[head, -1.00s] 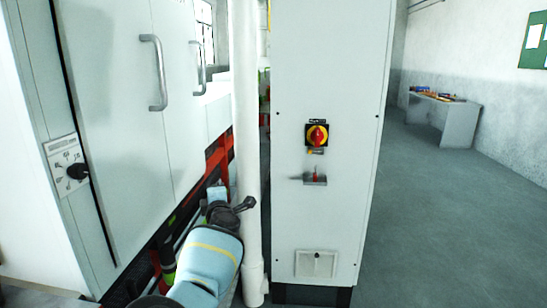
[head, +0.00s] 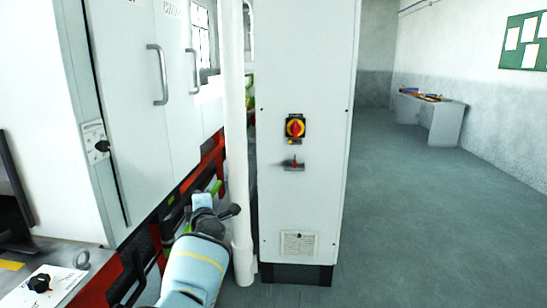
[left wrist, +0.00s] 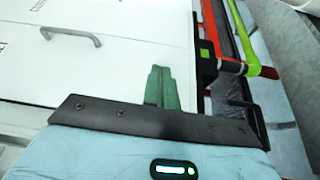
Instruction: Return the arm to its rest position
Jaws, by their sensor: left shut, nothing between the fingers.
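My left arm, light blue with a yellow band (head: 197,262), reaches in from the bottom of the head view, left of the white pipe. Its far end, with dark parts, overlaps the pipe in the picture; I cannot make out the fingers there. In the left wrist view, the green fingers of my left gripper (left wrist: 159,72) are together with nothing between them. They show in front of a white cabinet panel, and I cannot tell the gap to it. My right gripper is not in view.
A white cabinet (head: 137,110) with handles stands on the left. A white pipe (head: 233,120) and a grey control cabinet with a red-yellow switch (head: 295,128) stand centrally. A panel with a black knob (head: 39,282) is lower left. Open floor (head: 420,230) lies right, before a table (head: 432,118).

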